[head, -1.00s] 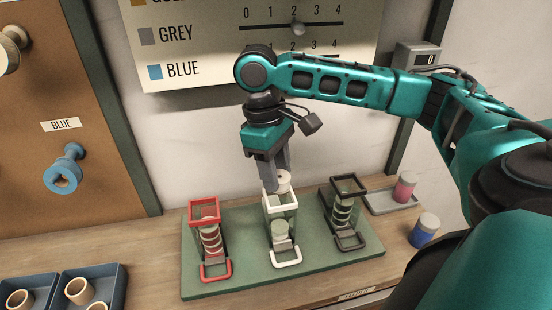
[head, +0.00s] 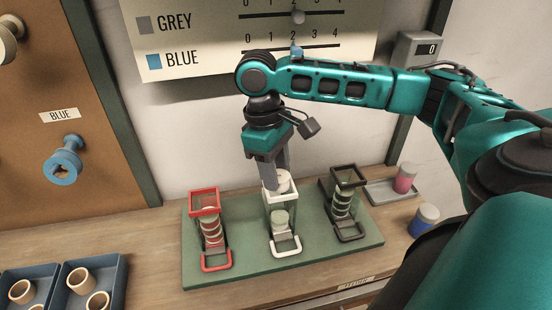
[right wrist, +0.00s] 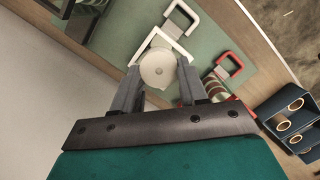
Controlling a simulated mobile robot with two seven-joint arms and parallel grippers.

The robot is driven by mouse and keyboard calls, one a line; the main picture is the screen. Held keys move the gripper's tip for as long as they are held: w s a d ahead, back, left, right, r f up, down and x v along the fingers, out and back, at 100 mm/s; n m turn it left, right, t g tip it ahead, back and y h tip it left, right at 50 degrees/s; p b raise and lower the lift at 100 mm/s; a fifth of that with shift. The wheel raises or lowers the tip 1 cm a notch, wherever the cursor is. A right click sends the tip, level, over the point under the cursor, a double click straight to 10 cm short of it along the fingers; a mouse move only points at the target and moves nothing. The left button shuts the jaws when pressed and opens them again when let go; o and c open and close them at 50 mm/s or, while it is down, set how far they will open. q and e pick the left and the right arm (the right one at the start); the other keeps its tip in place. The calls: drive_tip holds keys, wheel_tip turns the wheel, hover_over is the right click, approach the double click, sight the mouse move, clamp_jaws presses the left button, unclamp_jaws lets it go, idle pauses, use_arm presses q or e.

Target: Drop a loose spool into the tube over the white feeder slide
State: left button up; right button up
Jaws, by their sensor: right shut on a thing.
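My right gripper (head: 281,176) is shut on a pale loose spool (head: 283,184) at the mouth of the clear tube with the white rim (head: 266,195). In the right wrist view, the spool (right wrist: 158,68) sits between the two fingertips (right wrist: 160,88), with the white rim (right wrist: 180,48) around part of it. I cannot tell how far the spool is inside. Lower in the tube, a pale spool (head: 280,219) rests above the white feeder slide (head: 286,248). My left gripper is not in view.
The red-rimmed tube (head: 204,201) and dark-rimmed tube (head: 348,177) hold several spools on either side, on the green base (head: 330,255). Blue trays (head: 118,285) with tan rings stand at left. A blue-banded spool (head: 423,220) and a grey tray (head: 385,197) are at right.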

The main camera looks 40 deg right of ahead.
idle(0.8)
drive_tip(key=o, duration=1.1)
drive_tip(key=shift+r, duration=0.1)
wheel_tip(320, 180, up, 12)
drive_tip(key=w, duration=0.2)
drive_tip(key=shift+a+r, duration=0.25)
drive_tip(key=shift+a, duration=0.1)
